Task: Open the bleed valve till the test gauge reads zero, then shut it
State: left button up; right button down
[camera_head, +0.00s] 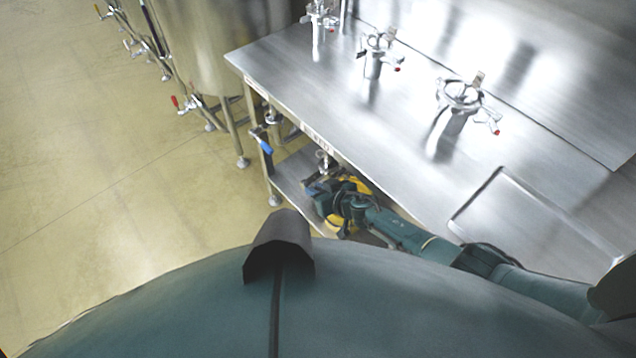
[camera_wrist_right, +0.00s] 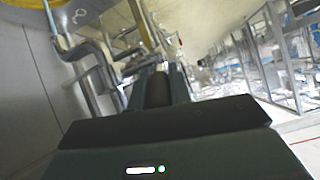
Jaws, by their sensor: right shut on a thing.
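My right gripper (camera_head: 322,190) is low beside the front edge of the steel bench, at the pipework under it. In the right wrist view my fingers (camera_wrist_right: 160,72) are closed among thin metal pipes and fittings (camera_wrist_right: 95,65). They appear to be shut on the bleed valve's handle, but the held part is mostly hidden by the fingers. A yellow round-rimmed thing, likely the test gauge (camera_wrist_right: 50,6), is cut off at the top left of the wrist view. Yellow also shows behind my wrist in the head view. No dial reading can be made out. My left gripper is out of view.
A blue-handled valve (camera_head: 262,143) sits at the bench's left front corner. The steel bench (camera_head: 330,110) carries several metal fittings with red-tipped handles. A large tank (camera_head: 205,45) stands on legs at the left back. Floor (camera_head: 90,150) at the left is clear.

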jog(key=shift+w+r+p, duration=0.1)
jog(key=shift+r+p, duration=0.05)
jog(key=shift+p, duration=0.25)
jog(key=c, duration=1.3)
grip_release()
jog(key=shift+d+r, duration=0.25)
jog(key=shift+r, duration=0.1)
jog(key=shift+s+d+r, duration=0.1)
jog(key=shift+s, duration=0.3)
jog(key=shift+s+d+r, duration=0.2)
jog(key=shift+r, duration=0.2)
jog(key=s+d, duration=0.7)
jog(key=s, duration=0.3)
jog(key=shift+s+d+b, duration=0.15)
jog(key=shift+s+b, duration=0.1)
jog(key=shift+b, duration=0.2)
